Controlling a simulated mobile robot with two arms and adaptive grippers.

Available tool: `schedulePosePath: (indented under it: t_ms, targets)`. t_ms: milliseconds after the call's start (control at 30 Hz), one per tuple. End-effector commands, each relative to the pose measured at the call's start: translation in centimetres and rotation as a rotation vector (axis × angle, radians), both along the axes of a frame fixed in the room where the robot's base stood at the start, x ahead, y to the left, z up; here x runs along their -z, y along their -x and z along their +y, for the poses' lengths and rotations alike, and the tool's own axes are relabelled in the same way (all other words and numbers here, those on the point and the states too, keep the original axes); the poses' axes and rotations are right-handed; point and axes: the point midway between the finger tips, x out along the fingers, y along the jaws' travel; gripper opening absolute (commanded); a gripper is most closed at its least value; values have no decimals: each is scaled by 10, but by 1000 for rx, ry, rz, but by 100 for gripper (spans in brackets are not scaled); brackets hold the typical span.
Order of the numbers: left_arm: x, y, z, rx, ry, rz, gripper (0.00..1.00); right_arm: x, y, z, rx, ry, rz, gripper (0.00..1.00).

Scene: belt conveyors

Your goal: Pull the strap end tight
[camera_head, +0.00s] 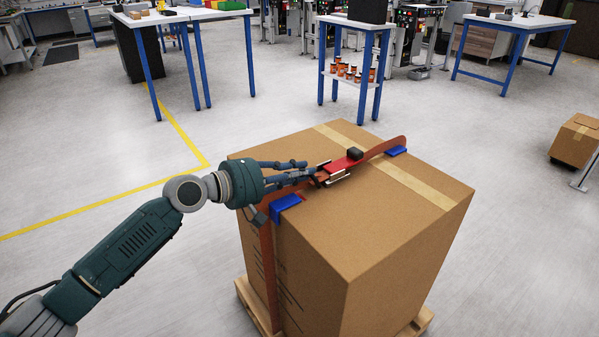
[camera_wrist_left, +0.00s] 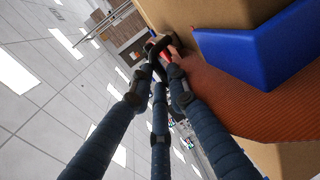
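A large cardboard box (camera_head: 390,225) stands on a wooden pallet (camera_head: 252,307). An orange-red strap (camera_head: 268,265) runs up its left side and over the top; it also shows close up in the left wrist view (camera_wrist_left: 245,110). A red buckle (camera_head: 340,167) with a black knob (camera_head: 355,153) sits on the strap on top. Beyond the buckle the strap arches up off the box. Blue edge protectors (camera_head: 286,207) sit at the box edges. My left gripper (camera_head: 316,172) reaches in from the left, fingertips close together at the buckle's near end. Whether they grip the strap end is hidden. My right gripper is out of view.
A blue edge protector (camera_wrist_left: 262,45) lies close beside my left fingers in the wrist view. Blue-legged tables (camera_head: 350,72) stand behind. A smaller box (camera_head: 577,140) stands at the right. The floor (camera_head: 120,130) around the large box is mostly clear.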

Motion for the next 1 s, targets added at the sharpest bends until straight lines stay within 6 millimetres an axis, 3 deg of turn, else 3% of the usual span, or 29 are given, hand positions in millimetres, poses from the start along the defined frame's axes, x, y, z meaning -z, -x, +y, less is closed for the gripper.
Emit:
schedulePosePath:
  t_ms: [233,433,633,1000]
  targets:
    - [1,3,5,-1,-1,3,0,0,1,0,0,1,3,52]
    - [2,29,42,-4,-2,7,0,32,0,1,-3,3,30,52]
    - [4,53,75,-3,-3,6,0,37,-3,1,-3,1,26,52]
    - [2,59,82,0,-4,3,0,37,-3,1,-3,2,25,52]
